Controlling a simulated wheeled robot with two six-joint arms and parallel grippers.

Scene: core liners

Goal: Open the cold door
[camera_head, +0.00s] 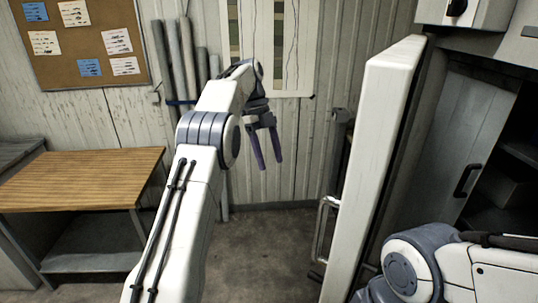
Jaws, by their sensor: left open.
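The cold door (377,150) is a thick white slab at the right of centre, seen nearly edge-on. It stands swung out from the dark opening behind it at the right. Its metal bar handle (321,228) shows low on its left side. My left gripper (268,166) hangs left of the door with its two purple fingers apart, empty and touching nothing. My right arm comes in at the lower right, in front of the door's lower part; its gripper is not in view.
A wooden-topped table (80,178) stands at the left. Grey tubes (172,60) lean against the wall, below and beside a cork board (80,45). Inside the opening are an inner grey door (462,140) and dark shelves (515,190). The floor (262,250) left of the door is clear.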

